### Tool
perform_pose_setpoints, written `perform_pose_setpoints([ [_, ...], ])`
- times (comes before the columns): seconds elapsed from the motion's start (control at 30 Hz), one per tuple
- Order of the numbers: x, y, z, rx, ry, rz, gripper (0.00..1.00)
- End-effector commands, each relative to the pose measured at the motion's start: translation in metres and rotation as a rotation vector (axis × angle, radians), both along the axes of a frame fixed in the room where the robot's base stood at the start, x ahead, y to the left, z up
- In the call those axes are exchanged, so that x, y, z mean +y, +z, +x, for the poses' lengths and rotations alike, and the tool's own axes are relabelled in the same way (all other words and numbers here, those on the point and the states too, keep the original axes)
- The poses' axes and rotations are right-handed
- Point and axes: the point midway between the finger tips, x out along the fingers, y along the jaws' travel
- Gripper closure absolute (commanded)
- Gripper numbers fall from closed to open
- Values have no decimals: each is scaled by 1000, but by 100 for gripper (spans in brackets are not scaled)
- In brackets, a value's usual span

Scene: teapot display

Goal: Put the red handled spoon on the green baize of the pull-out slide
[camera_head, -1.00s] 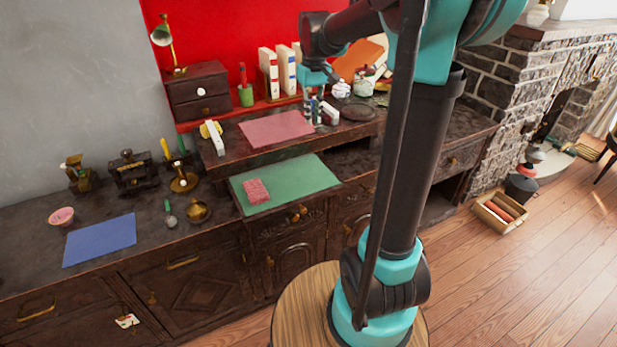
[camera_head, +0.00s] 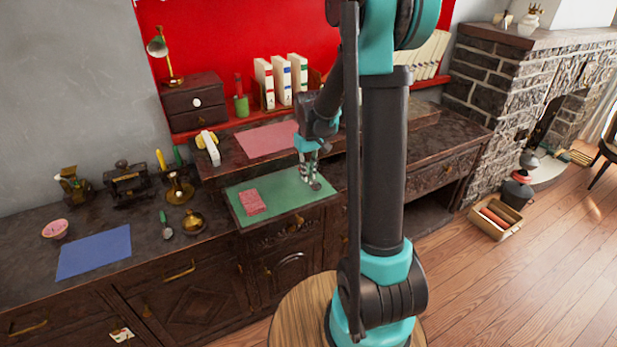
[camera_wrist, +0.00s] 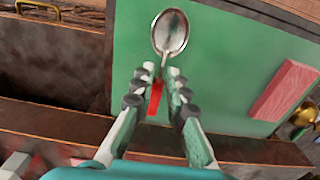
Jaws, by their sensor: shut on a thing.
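The red handled spoon (camera_wrist: 170,33) is in my gripper (camera_wrist: 157,76). Its silver bowl points away from me beyond the fingertips, and its red handle (camera_wrist: 155,98) lies between the fingers. In the head view my gripper (camera_head: 310,175) points down over the right part of the green baize (camera_head: 287,188) of the pull-out slide, with the spoon's bowl (camera_head: 316,186) just below it. The baize (camera_wrist: 235,60) lies behind the spoon in the wrist view. I cannot tell whether the spoon touches it.
A red-pink block (camera_head: 252,202) lies on the baize's left part, also seen in the wrist view (camera_wrist: 284,90). A green-handled spoon (camera_head: 165,225) and a brass pot (camera_head: 193,222) stand left of the slide. A pink mat (camera_head: 268,139) lies on the raised shelf behind. The baize's middle is clear.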

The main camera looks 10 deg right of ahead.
Motion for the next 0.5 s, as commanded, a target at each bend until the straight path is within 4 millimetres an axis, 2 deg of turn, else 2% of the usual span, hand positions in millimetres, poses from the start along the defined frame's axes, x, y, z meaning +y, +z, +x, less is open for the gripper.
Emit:
perform_pose_setpoints([
  [0.13,0,-16,0,0,0,0,100],
  [0.5,0,-19,0,0,0,0,100],
])
